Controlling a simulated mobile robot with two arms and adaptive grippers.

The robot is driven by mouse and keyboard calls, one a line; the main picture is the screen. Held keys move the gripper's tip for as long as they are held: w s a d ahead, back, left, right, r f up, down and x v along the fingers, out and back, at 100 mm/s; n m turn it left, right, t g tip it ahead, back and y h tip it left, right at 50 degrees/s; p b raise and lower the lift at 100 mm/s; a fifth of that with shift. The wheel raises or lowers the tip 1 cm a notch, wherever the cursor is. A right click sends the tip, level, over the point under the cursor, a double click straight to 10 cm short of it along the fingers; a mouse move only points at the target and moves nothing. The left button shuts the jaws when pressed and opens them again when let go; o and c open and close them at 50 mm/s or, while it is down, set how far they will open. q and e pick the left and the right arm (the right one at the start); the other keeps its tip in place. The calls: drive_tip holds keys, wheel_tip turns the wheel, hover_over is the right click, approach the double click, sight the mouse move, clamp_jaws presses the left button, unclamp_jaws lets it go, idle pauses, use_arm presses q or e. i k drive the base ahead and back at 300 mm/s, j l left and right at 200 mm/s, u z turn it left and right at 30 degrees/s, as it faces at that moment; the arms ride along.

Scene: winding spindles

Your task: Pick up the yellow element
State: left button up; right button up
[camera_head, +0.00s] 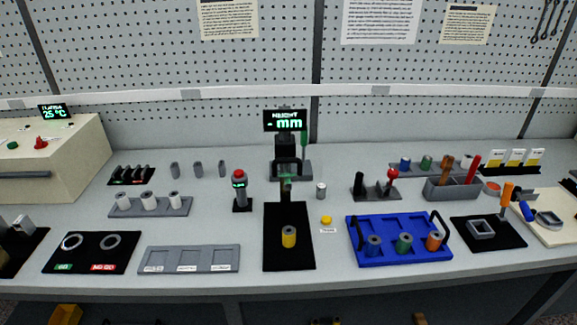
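A yellow cylinder (289,237) with a grey top stands upright on the black plate (288,259) in front of the height gauge (286,145). The gauge's display reads "HEIGHT" and "- mm". A small flat yellow button-like piece (326,220) lies to the right of the plate, behind a small white label. Neither of my grippers can be made out in this view.
A blue tray (380,257) with handles holds blue, green and orange spindles right of the black plate. A grey tray (165,261) with labelled compartments lies left. A red-topped device (240,190) stands behind. Bare bench surface separates them.

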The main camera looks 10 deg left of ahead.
sight(288, 232)
drive_tip(key=l+u, duration=0.75)
drive_tip(key=l, duration=0.15)
drive_tip(key=l+u, duration=0.4)
